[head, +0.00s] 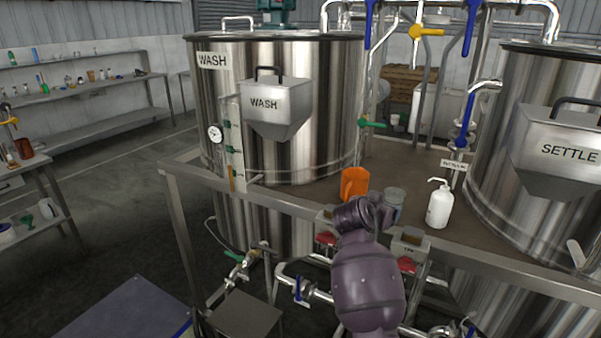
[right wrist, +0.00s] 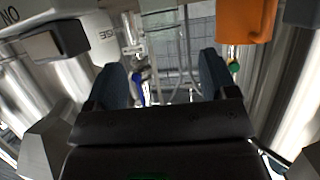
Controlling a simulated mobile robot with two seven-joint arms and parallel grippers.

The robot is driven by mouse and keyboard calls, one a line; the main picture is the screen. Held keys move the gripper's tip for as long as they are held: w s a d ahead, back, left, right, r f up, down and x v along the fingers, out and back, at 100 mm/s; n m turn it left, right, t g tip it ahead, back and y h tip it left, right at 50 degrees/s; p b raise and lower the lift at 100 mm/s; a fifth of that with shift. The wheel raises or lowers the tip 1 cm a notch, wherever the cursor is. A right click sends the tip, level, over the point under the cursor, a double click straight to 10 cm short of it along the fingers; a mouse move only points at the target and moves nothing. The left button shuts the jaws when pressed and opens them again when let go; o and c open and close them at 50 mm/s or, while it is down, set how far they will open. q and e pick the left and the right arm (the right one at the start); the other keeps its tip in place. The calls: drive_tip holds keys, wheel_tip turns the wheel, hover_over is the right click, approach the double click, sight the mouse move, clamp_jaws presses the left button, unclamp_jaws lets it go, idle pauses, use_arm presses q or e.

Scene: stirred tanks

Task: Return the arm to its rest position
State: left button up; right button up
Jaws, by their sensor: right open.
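My right arm (head: 368,285) comes up from the bottom of the head view, dark purple, in front of the bench edge between the tanks. Its wrist end lies just in front of the orange jug and the grey cup; the fingertips cannot be made out there. In the right wrist view my right gripper (right wrist: 162,75) has its two dark fingers spread, with nothing between them. My left gripper is not in view.
An orange jug (head: 354,184), grey cup (head: 393,203) and white bottle (head: 439,205) stand on the bench close to my arm. The WASH tank (head: 330,110) and SETTLE tank (head: 500,130) flank it. Pipes run below. Open floor (head: 110,235) lies left.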

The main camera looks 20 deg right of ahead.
drive_tip(key=w+a+r+n+t+y, duration=0.3)
drive_tip(key=w+a+r+n+t, duration=0.1)
drive_tip(key=a+n+t, duration=0.2)
drive_tip(key=s+a+f+n+t+y, duration=0.3)
drive_tip(key=s+a+f+n+y, duration=0.1)
drive_tip(key=f, duration=0.1)
drive_tip(key=s+a+f+n+g+y, duration=0.1)
drive_tip(key=s+f+g+y, duration=0.1)
drive_tip(key=s+f, duration=1)
drive_tip(key=s+a+f+n+g+y, duration=0.1)
drive_tip(key=s+a+f+g+y, duration=0.1)
drive_tip(key=s+f, duration=1)
drive_tip(key=s, duration=0.5)
drive_tip(key=shift+s+a+f+g, duration=0.15)
drive_tip(key=shift+s+g, duration=0.15)
drive_tip(key=shift+s, duration=0.1)
